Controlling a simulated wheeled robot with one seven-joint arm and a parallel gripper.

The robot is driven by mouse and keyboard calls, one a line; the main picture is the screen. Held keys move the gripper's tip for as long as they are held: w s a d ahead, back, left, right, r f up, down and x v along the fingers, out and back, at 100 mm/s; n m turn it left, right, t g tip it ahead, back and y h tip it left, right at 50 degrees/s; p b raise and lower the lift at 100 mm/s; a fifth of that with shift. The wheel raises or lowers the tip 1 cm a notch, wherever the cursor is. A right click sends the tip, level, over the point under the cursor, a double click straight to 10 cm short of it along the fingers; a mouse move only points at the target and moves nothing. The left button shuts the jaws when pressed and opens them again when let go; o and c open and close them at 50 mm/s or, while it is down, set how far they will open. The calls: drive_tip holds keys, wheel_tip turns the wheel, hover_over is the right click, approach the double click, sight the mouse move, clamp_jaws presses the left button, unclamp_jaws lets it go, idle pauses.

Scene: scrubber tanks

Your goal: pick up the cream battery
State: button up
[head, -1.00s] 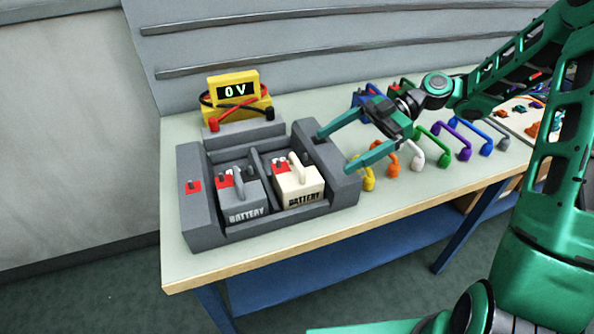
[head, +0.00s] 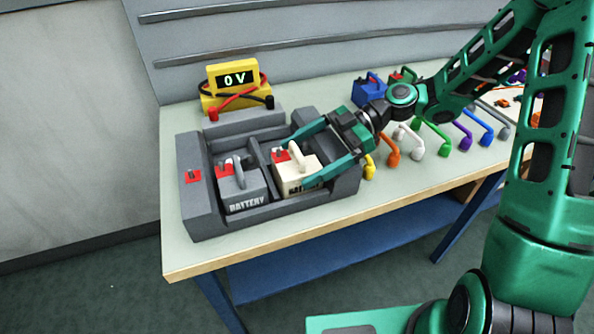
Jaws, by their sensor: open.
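The cream battery (head: 291,178) sits in the right bay of the grey tray (head: 202,226). It has a cream handle on top and a red patch at its upper left. My gripper (head: 300,164) is open, with its teal fingers reaching left over the battery. One finger is on the far side of the handle and the other passes in front of the battery, hiding part of its label. I cannot tell whether either finger touches it.
A grey battery (head: 241,188) stands in the left bay, close beside. A yellow meter (head: 234,88) reading 0 V stands behind the tray. Several coloured handles (head: 417,140) and a blue battery (head: 367,92) are on the table to the right.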

drive_tip(key=c, duration=2)
drive_tip(key=shift+r, duration=0.1)
drive_tip(key=shift+c, duration=0.9)
drive_tip(key=shift+r, duration=0.1)
